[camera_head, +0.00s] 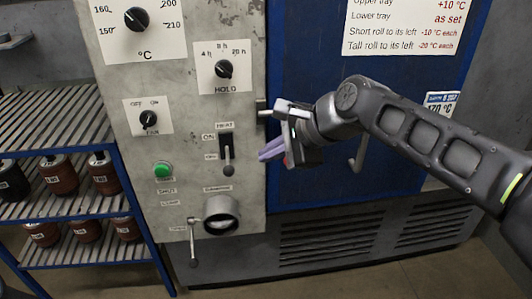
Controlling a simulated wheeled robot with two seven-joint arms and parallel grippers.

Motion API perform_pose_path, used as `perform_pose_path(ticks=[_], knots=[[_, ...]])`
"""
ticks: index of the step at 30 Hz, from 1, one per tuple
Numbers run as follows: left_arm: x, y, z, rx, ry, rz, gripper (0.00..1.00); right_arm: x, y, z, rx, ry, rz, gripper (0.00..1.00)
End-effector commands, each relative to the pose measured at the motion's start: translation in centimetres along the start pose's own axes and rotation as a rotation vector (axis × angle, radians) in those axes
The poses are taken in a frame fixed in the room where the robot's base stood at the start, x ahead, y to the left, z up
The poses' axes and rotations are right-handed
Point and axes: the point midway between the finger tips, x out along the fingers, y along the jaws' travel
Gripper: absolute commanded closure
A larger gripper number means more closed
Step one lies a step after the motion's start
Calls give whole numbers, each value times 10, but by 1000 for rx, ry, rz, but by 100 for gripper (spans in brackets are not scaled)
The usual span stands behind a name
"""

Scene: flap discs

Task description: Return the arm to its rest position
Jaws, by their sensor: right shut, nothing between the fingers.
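My right arm reaches in from the right. Its gripper (264,154) is shut and empty, with purple fingers pointing left. In the picture the fingertips lie at the right edge of the grey control panel (185,110), to the right of the heat switch lever (228,160). I cannot tell how far the fingers are in front of the panel. My left gripper is not in view.
The panel has a temperature dial (136,19), a hold dial (223,69), a fan knob (149,118), a green button (162,170) and a damper lever (194,245). A blue door (310,60) stands behind my arm. A shelf rack (80,208) with several labelled rolls is at left.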

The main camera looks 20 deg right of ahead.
Motion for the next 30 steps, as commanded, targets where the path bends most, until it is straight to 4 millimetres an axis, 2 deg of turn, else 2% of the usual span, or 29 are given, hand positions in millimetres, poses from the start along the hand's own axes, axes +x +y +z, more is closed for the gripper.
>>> perform_pose_path(ticks=[12, 17, 20, 23, 24, 26, 27, 29, 30], knots=[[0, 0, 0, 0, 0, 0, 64, 0, -1, 0, -37, 1, -5, 100], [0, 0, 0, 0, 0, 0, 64, 1, -22, -3, -218, 23, -92, 100], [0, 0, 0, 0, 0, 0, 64, 11, -34, -8, -406, 65, -167, 100], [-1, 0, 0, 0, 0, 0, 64, 59, -26, -19, -636, 110, -172, 100], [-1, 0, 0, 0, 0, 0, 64, 85, -16, -25, -734, 124, -157, 100], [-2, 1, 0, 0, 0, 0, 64, 122, 4, -33, -861, 136, -124, 100], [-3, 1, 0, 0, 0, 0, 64, 146, 22, -37, -938, 137, -96, 100], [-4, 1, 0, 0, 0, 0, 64, 181, 53, -43, -1046, 129, -50, 100], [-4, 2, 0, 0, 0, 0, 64, 202, 77, -47, -1113, 117, -17, 100]])
